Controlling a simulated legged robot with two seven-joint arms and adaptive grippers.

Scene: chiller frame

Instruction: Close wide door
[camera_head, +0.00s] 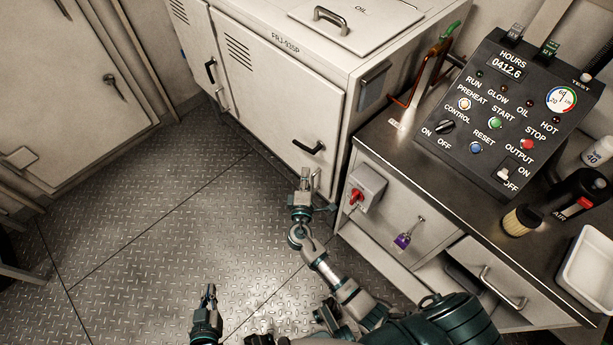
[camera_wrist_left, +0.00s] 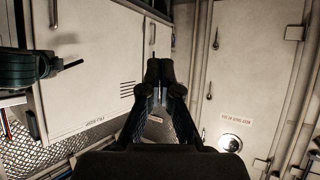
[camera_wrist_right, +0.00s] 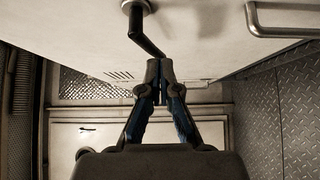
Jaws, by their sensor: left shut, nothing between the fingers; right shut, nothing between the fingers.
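The wide door (camera_head: 270,90) is the large pale panel on the front of the white cabinet. It looks flush or nearly flush with the frame; I cannot tell whether it is latched. Its dark lever handle (camera_head: 310,147) is near its right edge. My right gripper (camera_head: 305,178) is shut and empty, just below that handle in the head view. In the right wrist view, the shut fingertips (camera_wrist_right: 160,68) are close to a dark lever handle (camera_wrist_right: 146,35); contact is unclear. My left gripper (camera_head: 209,292) is shut and empty over the floor, and also shows in the left wrist view (camera_wrist_left: 158,70).
A narrower door with a dark handle (camera_head: 210,70) is left of the wide door. A bench (camera_head: 390,140) with a red switch (camera_head: 356,196), a control panel (camera_head: 520,110) and an open drawer (camera_head: 490,275) stands at right. The tread-plate floor (camera_head: 150,220) is clear at left.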

